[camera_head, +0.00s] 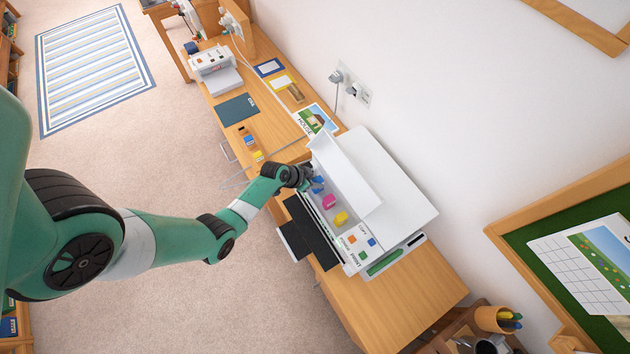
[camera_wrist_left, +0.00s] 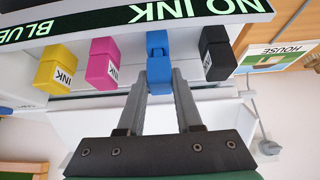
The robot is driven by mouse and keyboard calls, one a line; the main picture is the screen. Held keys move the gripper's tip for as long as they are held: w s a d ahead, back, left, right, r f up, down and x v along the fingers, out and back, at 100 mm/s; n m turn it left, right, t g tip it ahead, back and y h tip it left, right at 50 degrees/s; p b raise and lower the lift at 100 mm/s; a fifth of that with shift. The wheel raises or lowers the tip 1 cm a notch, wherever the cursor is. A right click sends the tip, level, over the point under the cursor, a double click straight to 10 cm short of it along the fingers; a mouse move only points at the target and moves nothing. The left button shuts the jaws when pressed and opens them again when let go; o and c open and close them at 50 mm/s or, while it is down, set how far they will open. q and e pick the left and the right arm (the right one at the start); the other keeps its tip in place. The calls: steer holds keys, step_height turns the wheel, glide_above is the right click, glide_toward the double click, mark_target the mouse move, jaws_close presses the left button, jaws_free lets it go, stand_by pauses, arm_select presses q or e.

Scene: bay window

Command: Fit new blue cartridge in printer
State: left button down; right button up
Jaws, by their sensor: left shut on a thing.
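The white printer (camera_head: 400,190) stands on the wooden desk with its lid up. My left gripper (camera_head: 312,182) reaches into its open bay and is shut on the blue cartridge (camera_head: 317,189). In the left wrist view, both fingers hold the blue cartridge (camera_wrist_left: 158,45) in line with the others, between the magenta cartridge (camera_wrist_left: 103,62) and the black cartridge (camera_wrist_left: 217,52). The yellow cartridge (camera_wrist_left: 55,67) is beyond the magenta one. I cannot tell whether the blue cartridge is fully seated. The printer display (camera_wrist_left: 200,12) reads "NO INK" and "BLUE". My right gripper is out of view.
The raised lid (camera_head: 345,175) stands close beside the gripper on the wall side. A black tray (camera_head: 310,232) juts out at the printer's front. A dark blue folder (camera_head: 237,109) and small boxes (camera_head: 246,138) lie farther along the desk. Bare desk (camera_head: 395,300) shows nearer the pen pot.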

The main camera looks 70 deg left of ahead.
arm_select(q)
steer(key=shift+f+b, duration=0.5)
steer(key=shift+f, duration=0.1)
steer(key=c, duration=0.5)
jaws_free()
steer(key=shift+r, duration=0.15)
steer(key=shift+s+r+p, duration=0.2)
steer(key=shift+r+p, duration=0.1)
steer(key=shift+r, duration=0.05)
steer(key=p+v, duration=0.9)
steer(key=v, duration=0.1)
steer(key=shift+s+r, duration=0.2)
steer(key=shift+s, duration=0.1)
steer(key=shift+d, duration=0.1)
